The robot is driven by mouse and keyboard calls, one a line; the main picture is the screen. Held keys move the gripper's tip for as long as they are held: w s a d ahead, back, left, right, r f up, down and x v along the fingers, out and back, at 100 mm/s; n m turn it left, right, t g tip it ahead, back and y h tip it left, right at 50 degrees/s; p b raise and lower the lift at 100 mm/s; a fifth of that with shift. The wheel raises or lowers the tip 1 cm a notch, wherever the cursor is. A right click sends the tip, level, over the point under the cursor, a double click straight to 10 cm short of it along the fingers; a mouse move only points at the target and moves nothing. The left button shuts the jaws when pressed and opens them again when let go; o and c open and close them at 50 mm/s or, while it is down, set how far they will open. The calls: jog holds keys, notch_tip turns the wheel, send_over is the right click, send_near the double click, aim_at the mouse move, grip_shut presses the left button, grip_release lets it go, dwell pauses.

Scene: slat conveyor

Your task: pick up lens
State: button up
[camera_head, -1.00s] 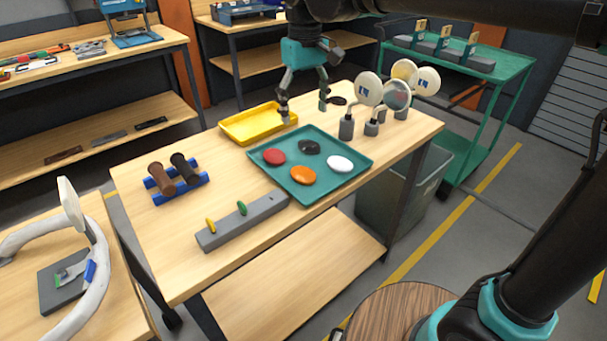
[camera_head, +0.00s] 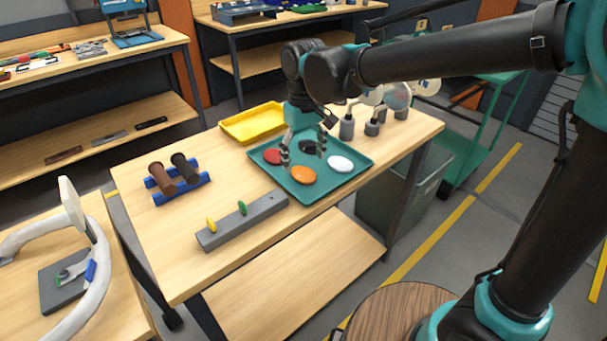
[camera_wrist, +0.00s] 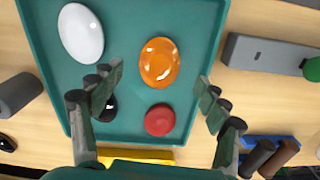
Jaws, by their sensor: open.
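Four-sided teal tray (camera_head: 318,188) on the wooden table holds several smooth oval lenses. They are an orange lens (camera_head: 303,175), a white lens (camera_head: 340,163), a red lens (camera_head: 271,157) and a black lens (camera_head: 308,147). My gripper (camera_head: 303,153) is open and empty, pointing down over the tray. In the wrist view, the orange lens (camera_wrist: 159,62) and red lens (camera_wrist: 160,120) appear between the spread fingers (camera_wrist: 158,88). The white lens (camera_wrist: 80,33) lies outside the left finger. The black lens (camera_wrist: 110,108) is partly hidden by that finger.
A yellow tray (camera_head: 245,128) lies behind the teal tray. A grey slotted block (camera_head: 240,222) and a blue rack (camera_head: 178,187) with two dark handles are on the left. Round discs on grey stands (camera_head: 372,128) are at the back right, partly hidden by my arm.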

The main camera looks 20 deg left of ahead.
aim_at(304, 172)
jog(key=shift+f, duration=1.85)
jog(key=c, duration=1.2)
jog(key=shift+r, duration=0.15)
